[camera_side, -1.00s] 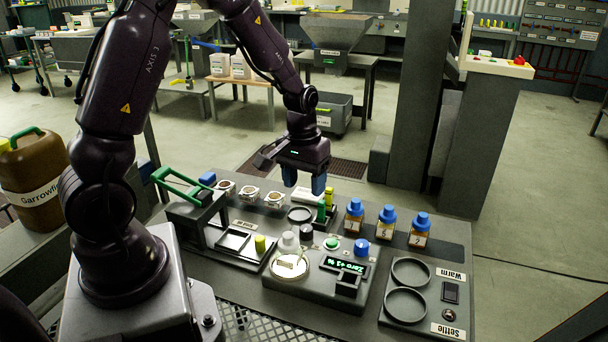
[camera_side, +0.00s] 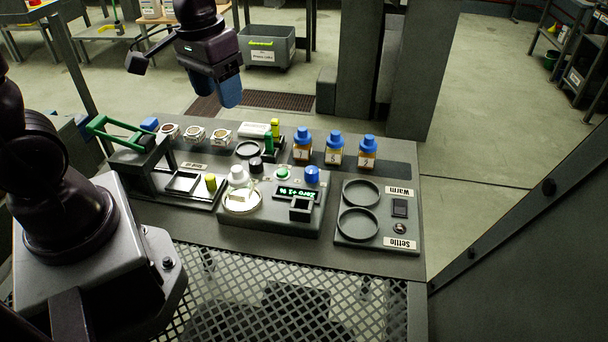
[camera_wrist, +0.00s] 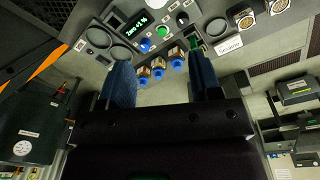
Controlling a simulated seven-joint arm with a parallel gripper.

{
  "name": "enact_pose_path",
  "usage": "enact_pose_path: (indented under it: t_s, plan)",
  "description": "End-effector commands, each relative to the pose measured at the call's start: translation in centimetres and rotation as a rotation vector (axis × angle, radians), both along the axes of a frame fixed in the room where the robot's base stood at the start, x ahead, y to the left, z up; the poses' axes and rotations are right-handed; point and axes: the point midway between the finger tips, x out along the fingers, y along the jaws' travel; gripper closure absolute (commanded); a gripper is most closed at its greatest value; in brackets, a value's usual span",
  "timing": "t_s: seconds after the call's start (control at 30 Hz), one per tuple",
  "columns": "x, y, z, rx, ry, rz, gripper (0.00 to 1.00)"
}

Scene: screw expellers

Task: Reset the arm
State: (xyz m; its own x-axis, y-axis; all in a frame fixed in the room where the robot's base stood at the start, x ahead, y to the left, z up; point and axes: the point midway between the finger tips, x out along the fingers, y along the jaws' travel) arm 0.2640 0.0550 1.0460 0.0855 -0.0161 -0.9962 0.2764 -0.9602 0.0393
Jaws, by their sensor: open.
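My gripper (camera_side: 217,92) hangs in the air past the back edge of the bench, above the floor grate. Its two blue fingers are apart with nothing between them. In the wrist view my gripper (camera_wrist: 160,85) also shows its blue fingers spread and empty, with the bench beyond them. The grey bench (camera_side: 385,262) lies below and in front of my gripper, and nothing touches the fingers.
Three blue-capped bottles (camera_side: 334,150) stand at the back right. A green-handled press (camera_side: 128,140) is at the left. A console with a green display (camera_side: 297,193) sits mid-bench, beside the Warm and Settle rings (camera_side: 361,193). A grey bin (camera_side: 267,46) stands on the floor behind.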

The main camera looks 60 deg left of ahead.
Motion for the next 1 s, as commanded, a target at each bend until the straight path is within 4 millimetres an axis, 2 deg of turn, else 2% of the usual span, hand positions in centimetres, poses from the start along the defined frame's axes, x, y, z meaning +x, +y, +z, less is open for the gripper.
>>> enact_pose_path:
  t_s: [0.03, 0.2, 0.33, 0.5, 0.63, 1.0]
  plan:
    - [-1.0, -0.9, 1.5, 0.014, -0.047, -0.042, 0.42]
    - [-4.1, -3.2, 5.0, 0.058, -0.178, -0.159, 0.42]
    - [-5.8, -4.4, 6.8, 0.082, -0.282, -0.219, 0.42]
    - [-6.7, -5.3, 8.5, 0.096, -0.382, -0.258, 0.42]
    - [-6.8, -5.5, 9.0, 0.097, -0.408, -0.269, 0.42]
    - [-6.8, -5.6, 9.0, 0.096, -0.406, -0.268, 0.42]
